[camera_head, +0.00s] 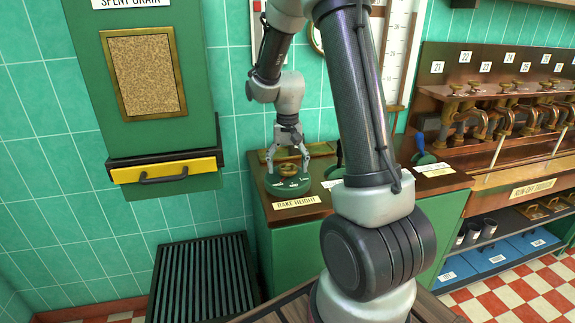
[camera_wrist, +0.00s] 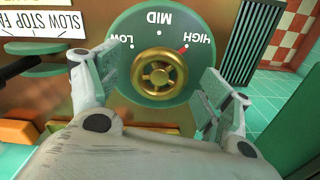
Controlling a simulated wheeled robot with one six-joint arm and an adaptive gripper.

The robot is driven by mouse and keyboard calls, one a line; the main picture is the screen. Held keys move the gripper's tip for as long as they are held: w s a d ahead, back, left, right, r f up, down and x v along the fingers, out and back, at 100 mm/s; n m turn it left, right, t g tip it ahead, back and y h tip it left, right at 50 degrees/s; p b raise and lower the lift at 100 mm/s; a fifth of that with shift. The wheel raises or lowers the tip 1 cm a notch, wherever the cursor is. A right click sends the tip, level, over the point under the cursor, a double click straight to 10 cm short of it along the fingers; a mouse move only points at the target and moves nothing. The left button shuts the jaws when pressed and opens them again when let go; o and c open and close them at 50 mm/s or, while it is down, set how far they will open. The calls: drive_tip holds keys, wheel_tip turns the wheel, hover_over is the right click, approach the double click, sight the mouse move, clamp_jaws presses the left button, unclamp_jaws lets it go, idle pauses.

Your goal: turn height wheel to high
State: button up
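The height wheel is a small brass handwheel (camera_wrist: 160,74) on a round green dial (camera_wrist: 126,26) marked LOW, MID and HIGH. In the wrist view the dial appears upside down, and a red pointer (camera_wrist: 183,49) lies at the HIGH mark. In the head view the wheel (camera_head: 288,169) sits on the counter behind the RAKE HEIGHT label (camera_head: 296,203). My gripper (camera_wrist: 157,72) is open above the dial, with one finger on each side of the wheel. Gaps show between both fingers and the brass rim. In the head view my gripper (camera_head: 288,160) points down at the dial.
A SLOW STOP FAST label (camera_wrist: 45,25) and other controls lie beside the dial. A blue-handled lever (camera_head: 419,143) stands farther right on the counter (camera_head: 262,215). A dark slatted grate (camera_head: 203,280) is at lower left. Brass taps (camera_head: 465,115) line the right.

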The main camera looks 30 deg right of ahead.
sight(287, 167)
wheel_tip(287, 167, up, 12)
idle(0.6)
idle(0.5)
drive_tip(key=s+a+r+n+t, duration=0.2)
drive_tip(key=s+r, duration=0.1)
drive_tip(key=s, duration=0.9)
drive_tip(key=s+a+r+n+t, duration=0.2)
drive_tip(key=s+a+r+n, duration=0.1)
drive_tip(key=s, duration=0.9)
drive_tip(key=shift+r+n, duration=0.15)
drive_tip(key=shift+n, duration=0.15)
